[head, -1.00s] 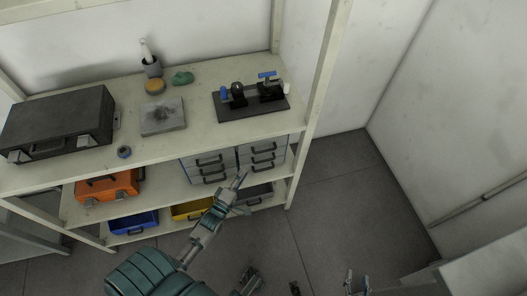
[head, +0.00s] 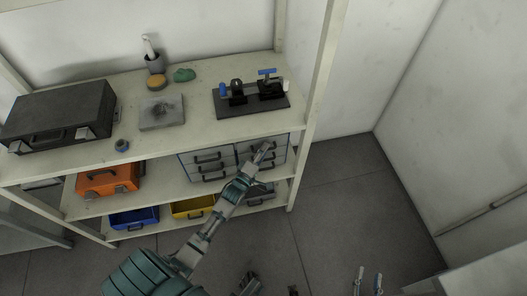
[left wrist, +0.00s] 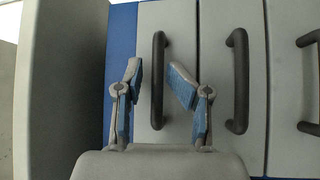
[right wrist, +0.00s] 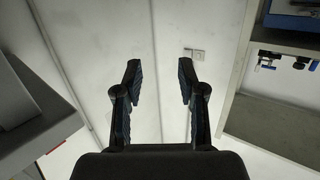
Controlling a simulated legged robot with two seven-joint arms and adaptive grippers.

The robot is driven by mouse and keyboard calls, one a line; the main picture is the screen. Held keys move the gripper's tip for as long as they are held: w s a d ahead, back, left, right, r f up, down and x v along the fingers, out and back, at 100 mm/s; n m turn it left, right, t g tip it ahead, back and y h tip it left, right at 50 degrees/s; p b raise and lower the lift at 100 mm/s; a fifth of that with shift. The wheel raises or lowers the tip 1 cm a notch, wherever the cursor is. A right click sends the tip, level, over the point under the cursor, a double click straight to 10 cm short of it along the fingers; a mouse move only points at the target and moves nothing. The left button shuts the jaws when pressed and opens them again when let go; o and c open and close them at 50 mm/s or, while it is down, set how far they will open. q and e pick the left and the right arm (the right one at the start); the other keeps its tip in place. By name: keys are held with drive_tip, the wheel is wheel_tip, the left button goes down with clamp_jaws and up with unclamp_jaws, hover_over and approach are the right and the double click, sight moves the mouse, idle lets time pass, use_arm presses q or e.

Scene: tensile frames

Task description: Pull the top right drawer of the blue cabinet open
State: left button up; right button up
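The blue cabinet (head: 181,165) with grey drawer fronts stands on the middle shelf in the head view, its drawers in two columns. The top right drawer (head: 245,148) looks shut and is partly hidden by my left gripper (head: 264,153). In the left wrist view, the left gripper (left wrist: 157,82) is open, one finger on each side of that drawer's dark handle (left wrist: 158,110). I cannot tell whether the fingers touch it. My right gripper (head: 368,282) is low at the bottom of the head view; its fingers (right wrist: 157,82) are apart and empty in the right wrist view.
A shelf post (head: 318,110) stands just right of the cabinet. The top shelf overhangs the cabinet and holds a black case (head: 60,118) and a clamp fixture (head: 250,98). Orange (head: 108,178), blue (head: 134,217) and yellow (head: 194,206) boxes are nearby.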

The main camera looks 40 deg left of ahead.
use_arm(q)
drive_tip(key=shift+d+r, duration=0.2)
drive_tip(key=shift+d, duration=0.3)
drive_tip(key=shift+d+r, duration=0.2)
drive_tip(key=shift+d, duration=0.25)
clamp_jaws()
drive_tip(key=shift+w+a+f, duration=0.1)
drive_tip(key=shift+a+f, duration=0.2)
drive_tip(key=shift+a, duration=0.55)
drive_tip(key=s+d+p, duration=0.7)
drive_tip(key=s+d, duration=0.6)
drive_tip(key=d, duration=0.2)
drive_tip(key=shift+s+d+f, duration=0.2)
drive_tip(key=shift+d+f, duration=0.05)
use_arm(e)
drive_tip(key=s+d+f+g+h, duration=0.1)
drive_tip(key=s+d+f+g, duration=0.2)
drive_tip(key=s+f+g, duration=0.3)
drive_tip(key=s+d+f+g+h, duration=0.2)
drive_tip(key=s+d+f+g, duration=0.2)
drive_tip(key=s, duration=0.7)
wheel_tip(320, 180, down, 2)
drive_tip(key=g, duration=0.3)
drive_tip(key=shift+g, duration=0.3)
drive_tip(key=shift+s, duration=0.1)
drive_tip(key=shift+d+f, duration=0.1)
drive_tip(key=shift+d, duration=0.05)
